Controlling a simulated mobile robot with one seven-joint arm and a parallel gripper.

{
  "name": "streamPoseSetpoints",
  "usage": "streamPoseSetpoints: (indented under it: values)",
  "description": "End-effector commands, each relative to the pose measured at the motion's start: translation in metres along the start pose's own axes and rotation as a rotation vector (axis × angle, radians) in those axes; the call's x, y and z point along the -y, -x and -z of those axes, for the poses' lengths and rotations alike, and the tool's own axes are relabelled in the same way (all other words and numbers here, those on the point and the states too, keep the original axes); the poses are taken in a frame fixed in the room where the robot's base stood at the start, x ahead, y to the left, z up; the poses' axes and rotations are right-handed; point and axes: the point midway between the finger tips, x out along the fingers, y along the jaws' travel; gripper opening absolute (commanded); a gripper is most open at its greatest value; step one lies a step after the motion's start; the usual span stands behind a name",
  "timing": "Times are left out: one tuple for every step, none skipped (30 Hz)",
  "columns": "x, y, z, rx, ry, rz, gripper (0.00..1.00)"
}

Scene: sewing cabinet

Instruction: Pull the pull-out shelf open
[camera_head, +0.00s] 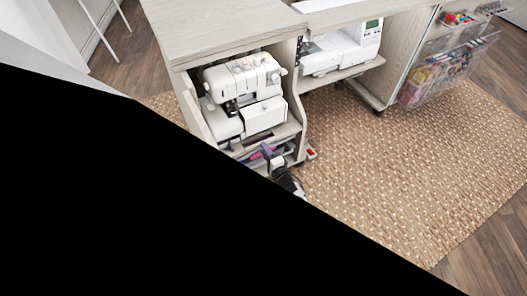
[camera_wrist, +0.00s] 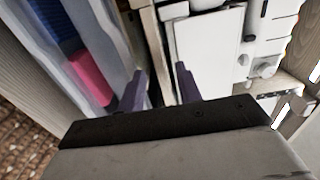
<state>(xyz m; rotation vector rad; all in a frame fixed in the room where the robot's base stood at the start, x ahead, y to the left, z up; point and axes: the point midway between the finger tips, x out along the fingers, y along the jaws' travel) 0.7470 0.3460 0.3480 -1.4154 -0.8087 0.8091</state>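The pull-out shelf (camera_head: 289,131) is a pale wood board low in the left bay of the cabinet, with a white overlock machine (camera_head: 245,88) standing on it. My gripper (camera_head: 268,151) is low in front of this bay, at the shelf's front edge. In the wrist view my gripper (camera_wrist: 160,88) has its two dark fingers apart. A pale wood edge (camera_wrist: 152,38), seemingly the shelf's front, runs down between the fingers. Whether either finger touches it I cannot tell. The white machine shows beside the right finger.
A tray with blue and pink items (camera_wrist: 88,70) lies beside the left finger. A white sewing machine (camera_head: 340,48) stands on another shelf to the right. A door with clear bins (camera_head: 445,75) stands open at the right. The woven rug (camera_head: 400,165) in front is clear.

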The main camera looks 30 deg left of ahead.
Motion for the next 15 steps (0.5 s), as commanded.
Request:
streamPoseSetpoints:
  values:
    - [-0.002, -0.006, -0.001, 0.003, 0.002, 0.001, 0.35]
    - [-0.002, -0.008, -0.001, 0.003, 0.002, 0.001, 0.35]
    - [-0.001, -0.011, -0.001, 0.003, 0.002, 0.001, 0.35]
    - [-0.001, -0.013, -0.001, 0.002, 0.001, 0.001, 0.35]
    - [-0.001, -0.014, 0.000, 0.001, 0.001, 0.001, 0.35]
    - [0.000, -0.016, 0.000, 0.001, 0.000, 0.001, 0.35]
    - [0.000, -0.017, 0.000, 0.000, 0.000, 0.001, 0.35]
    - [0.000, -0.017, 0.000, 0.000, 0.000, 0.001, 0.35]
    - [0.000, -0.018, 0.000, 0.000, 0.000, 0.000, 0.35]
    - [0.000, -0.018, 0.000, 0.000, 0.000, 0.000, 0.35]
    - [0.001, -0.018, 0.000, 0.000, 0.000, 0.000, 0.35]
    - [0.001, -0.018, 0.000, 0.000, 0.000, 0.000, 0.35]
    - [0.001, -0.018, 0.000, 0.000, 0.000, 0.000, 0.35]
    - [0.001, -0.018, 0.000, 0.000, 0.000, 0.000, 0.35]
    - [0.001, -0.018, 0.000, 0.000, 0.000, 0.000, 0.35]
